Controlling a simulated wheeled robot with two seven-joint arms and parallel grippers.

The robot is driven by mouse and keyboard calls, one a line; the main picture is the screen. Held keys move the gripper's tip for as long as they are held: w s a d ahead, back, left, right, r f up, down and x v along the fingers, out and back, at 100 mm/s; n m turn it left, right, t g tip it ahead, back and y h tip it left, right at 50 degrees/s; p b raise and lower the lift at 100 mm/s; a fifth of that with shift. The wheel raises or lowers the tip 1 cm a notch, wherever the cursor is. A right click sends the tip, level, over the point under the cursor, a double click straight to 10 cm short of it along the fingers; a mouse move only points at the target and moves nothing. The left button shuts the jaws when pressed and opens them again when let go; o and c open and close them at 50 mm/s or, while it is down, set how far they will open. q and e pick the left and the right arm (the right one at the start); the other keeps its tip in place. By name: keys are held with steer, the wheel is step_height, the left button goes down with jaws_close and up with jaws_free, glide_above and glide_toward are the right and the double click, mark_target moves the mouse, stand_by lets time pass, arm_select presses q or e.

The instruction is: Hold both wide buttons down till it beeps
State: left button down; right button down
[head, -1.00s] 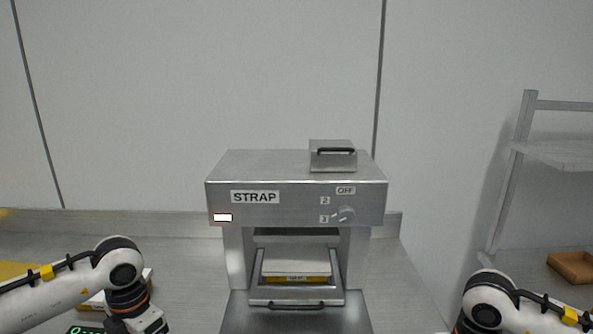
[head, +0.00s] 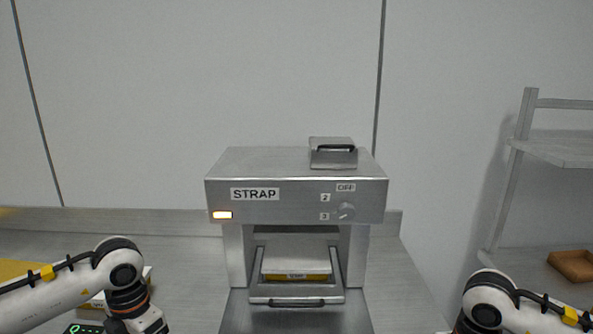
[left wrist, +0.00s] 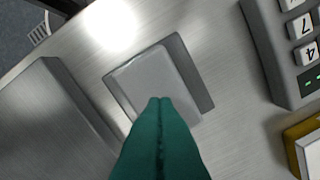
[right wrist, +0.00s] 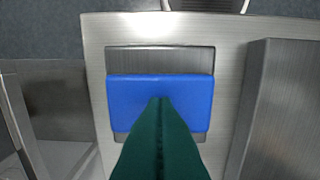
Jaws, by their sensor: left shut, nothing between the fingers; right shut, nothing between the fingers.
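In the left wrist view a wide grey button (left wrist: 150,82) sits over a darker square recess in a metal panel. My left gripper (left wrist: 160,100) is shut and empty, with its green fingertips over the button, seemingly on it. In the right wrist view a wide blue button (right wrist: 124,100) sits in a recessed metal frame. My right gripper (right wrist: 161,100) is shut and empty, its fingertips over the middle of the blue button. I cannot tell for sure how far either button is pressed. Both grippers and buttons are out of sight in the head view.
The metal machine labelled STRAP (head: 297,190) stands ahead, with a lit lamp (head: 222,215), a dial (head: 347,211) and a box (head: 296,262) inside. A rack (head: 520,190) stands right. A keypad (left wrist: 285,50) and raised metal block (left wrist: 50,120) flank the grey button.

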arm_select(q)
steer(key=shift+s+f+b, duration=0.15)
steer(key=shift+f+b, duration=0.25)
steer(key=shift+f, duration=0.05)
arm_select(e)
steer(key=shift+s+a+f, duration=0.1)
steer(key=shift+s+f, duration=0.15)
steer(key=shift+f, duration=0.35)
arm_select(q)
steer(key=shift+s+f+b, duration=0.25)
steer(key=shift+f+b, duration=0.35)
arm_select(e)
steer(key=shift+s+a+f, duration=0.15)
steer(key=shift+s+f, duration=0.1)
steer(key=shift+f, duration=0.2)
arm_select(q)
steer(key=shift+w, duration=0.15)
arm_select(e)
steer(key=shift+w+r, duration=0.15)
steer(key=shift+r, duration=0.25)
stand_by(0.5)
arm_select(q)
steer(key=shift+w, duration=0.2)
arm_select(e)
steer(key=shift+w+r, duration=0.15)
steer(key=shift+r, duration=0.2)
stand_by(1.5)
